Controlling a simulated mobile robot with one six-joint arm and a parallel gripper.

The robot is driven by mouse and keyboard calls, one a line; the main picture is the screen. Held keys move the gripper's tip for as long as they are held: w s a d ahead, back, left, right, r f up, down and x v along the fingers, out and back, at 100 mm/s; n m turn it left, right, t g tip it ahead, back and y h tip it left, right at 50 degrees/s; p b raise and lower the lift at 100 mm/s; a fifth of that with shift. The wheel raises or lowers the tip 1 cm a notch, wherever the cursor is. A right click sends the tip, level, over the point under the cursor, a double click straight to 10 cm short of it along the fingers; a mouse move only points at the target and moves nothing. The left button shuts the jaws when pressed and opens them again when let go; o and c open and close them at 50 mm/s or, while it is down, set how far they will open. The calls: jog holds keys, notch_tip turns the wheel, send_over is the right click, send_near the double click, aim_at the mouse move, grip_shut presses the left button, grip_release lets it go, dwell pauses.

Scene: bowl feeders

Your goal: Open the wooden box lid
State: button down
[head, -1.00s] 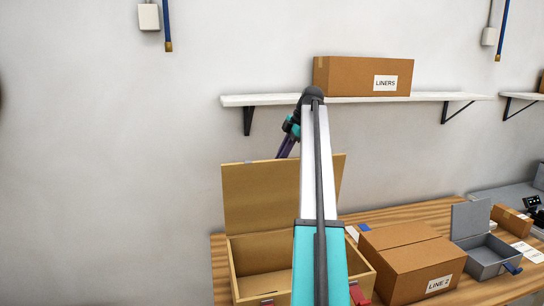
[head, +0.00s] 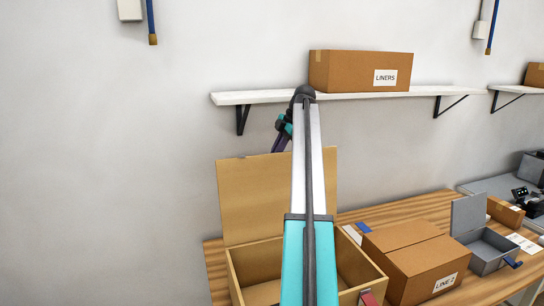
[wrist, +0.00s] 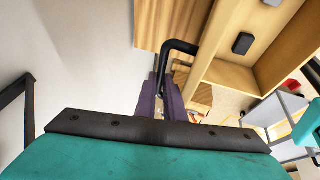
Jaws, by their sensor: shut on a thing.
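The wooden box (head: 233,277) stands on the table, its open inside facing up. Its lid (head: 245,200) stands raised, about upright, along the back edge. My gripper is mostly hidden in the head view; only part of its purple end shows above the lid's top edge. In the wrist view my gripper (wrist: 168,98) has its purple fingers shut on a black bar handle (wrist: 182,46) beside the pale wood of the box.
A closed carton marked LINE (head: 415,262) stands close to the right of the box, with an open grey box (head: 488,250) beyond it. A wall shelf (head: 255,97) carrying a LINERS carton (head: 345,72) is above and behind. The wall on the left is bare.

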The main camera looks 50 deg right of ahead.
jog(key=shift+a+f, duration=0.1)
jog(key=shift+f, duration=0.45)
jog(key=c, duration=1.9)
grip_release()
jog(key=shift+o, duration=0.3)
jog(key=shift+w, duration=0.25)
jog(key=shift+s+r, duration=0.15)
jog(key=shift+r, duration=0.1)
jog(key=shift+d+r+p, duration=0.2)
jog(key=shift+d+p, duration=0.05)
jog(key=shift+p, duration=0.05)
jog(key=p+v, duration=0.5)
jog(key=v, duration=0.1)
jog(key=shift+s+r+p, duration=0.2)
jog(key=shift+r+p, duration=0.15)
jog(key=shift+r, duration=0.05)
